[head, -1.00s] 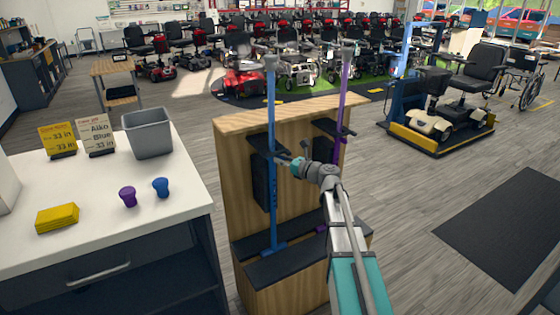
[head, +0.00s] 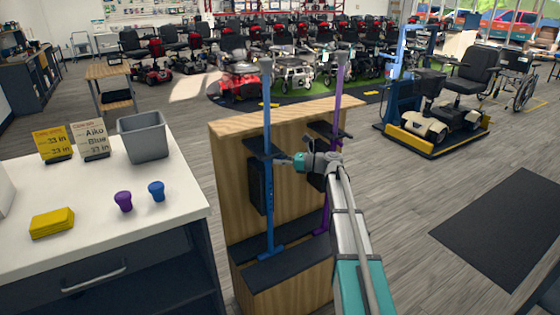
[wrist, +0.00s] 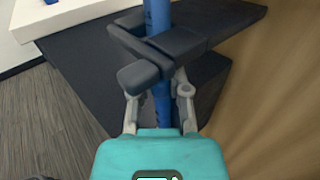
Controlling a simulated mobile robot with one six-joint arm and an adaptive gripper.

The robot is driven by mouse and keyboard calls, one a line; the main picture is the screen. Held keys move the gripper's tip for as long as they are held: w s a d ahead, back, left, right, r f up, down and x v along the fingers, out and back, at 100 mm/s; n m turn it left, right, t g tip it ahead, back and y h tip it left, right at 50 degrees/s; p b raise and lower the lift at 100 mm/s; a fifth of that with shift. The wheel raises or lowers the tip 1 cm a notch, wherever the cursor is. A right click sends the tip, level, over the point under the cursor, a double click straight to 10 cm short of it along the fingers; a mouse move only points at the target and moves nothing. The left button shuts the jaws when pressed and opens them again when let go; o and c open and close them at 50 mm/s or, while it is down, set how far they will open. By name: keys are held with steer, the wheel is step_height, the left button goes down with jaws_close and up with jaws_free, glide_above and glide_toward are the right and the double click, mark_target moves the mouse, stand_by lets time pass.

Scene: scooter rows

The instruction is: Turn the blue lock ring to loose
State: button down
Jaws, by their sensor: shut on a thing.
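The blue pole (head: 267,110) stands upright in front of the wooden stand (head: 225,170), held by a dark bracket near its middle. My gripper (head: 275,161) reaches it from the right, just below that bracket. In the wrist view the blue pole (wrist: 160,105) runs between my fingers (wrist: 160,88), which are shut on the blue part there. The lock ring's outline does not stand out from the pole, and its loose or tight setting cannot be read.
A purple pole (head: 339,95) stands close by on the right, behind my wrist. The white counter (head: 90,235) at left carries a grey bin (head: 143,138), two signs, purple and blue knobs, and a yellow block. Floor at right is open around a dark mat (head: 510,220).

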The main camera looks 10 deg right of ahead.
steer(key=c, duration=0.6)
jaws_free()
steer(key=shift+d, duration=0.1)
steer(key=v, duration=1.2)
